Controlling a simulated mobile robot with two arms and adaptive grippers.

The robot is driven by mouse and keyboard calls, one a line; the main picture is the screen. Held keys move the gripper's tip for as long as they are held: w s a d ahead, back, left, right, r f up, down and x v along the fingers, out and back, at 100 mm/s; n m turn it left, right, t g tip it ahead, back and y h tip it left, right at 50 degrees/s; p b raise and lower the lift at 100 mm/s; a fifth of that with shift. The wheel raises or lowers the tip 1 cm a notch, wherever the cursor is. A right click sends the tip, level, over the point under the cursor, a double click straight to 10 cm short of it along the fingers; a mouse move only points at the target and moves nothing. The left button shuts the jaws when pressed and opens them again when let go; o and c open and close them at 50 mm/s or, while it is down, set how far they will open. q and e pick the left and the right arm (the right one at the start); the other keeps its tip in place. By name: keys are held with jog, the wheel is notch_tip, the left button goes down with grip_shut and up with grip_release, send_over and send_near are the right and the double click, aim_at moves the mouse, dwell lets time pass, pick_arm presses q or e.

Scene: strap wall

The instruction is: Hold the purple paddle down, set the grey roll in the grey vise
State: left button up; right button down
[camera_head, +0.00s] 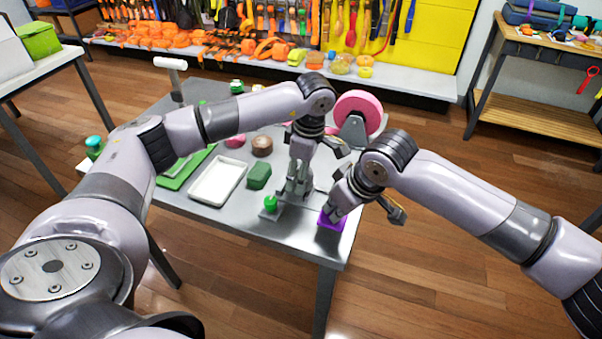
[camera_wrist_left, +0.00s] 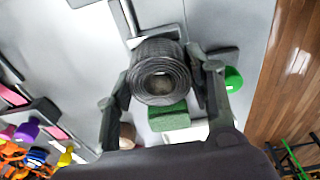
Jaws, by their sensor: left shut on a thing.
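The grey roll (camera_wrist_left: 160,80) is a coiled dark grey strap, seen end-on between the fingers of my left gripper (camera_wrist_left: 160,92) in the left wrist view. That gripper (camera_head: 293,190) is shut on it, low over the table's front part in the head view. The purple paddle (camera_head: 325,225) lies near the table's front right corner. My right gripper (camera_head: 340,206) is at the paddle, its tip overlapping the paddle's upper part; contact and finger opening are unclear. The grey vise cannot be clearly told apart from the grey parts around my left gripper.
The grey table (camera_head: 300,237) holds a white tray (camera_head: 217,181), a green block (camera_head: 259,176), a brown round piece (camera_head: 262,146) and a green knob (camera_head: 270,203) beside my left gripper. A pink reel (camera_head: 358,108) stands behind the arms. The table's front left stretch is clear.

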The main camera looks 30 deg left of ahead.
pick_arm(q)
jog(key=shift+f+b, duration=0.45)
jog(key=shift+f, duration=0.05)
pick_arm(e)
jog(key=shift+f, duration=1.7)
pick_arm(q)
jog(key=shift+f, duration=0.1)
pick_arm(e)
jog(key=shift+f, duration=0.2)
pick_arm(q)
jog(key=shift+r+p, duration=0.3)
jog(key=shift+r, duration=0.05)
pick_arm(e)
jog(key=shift+d+f, duration=0.1)
jog(key=shift+f, duration=0.05)
pick_arm(q)
jog(key=shift+f, duration=0.15)
jog(key=shift+f, duration=1.25)
jog(key=o, duration=1.2)
jog(key=shift+o, duration=0.2)
jog(key=shift+r, duration=0.15)
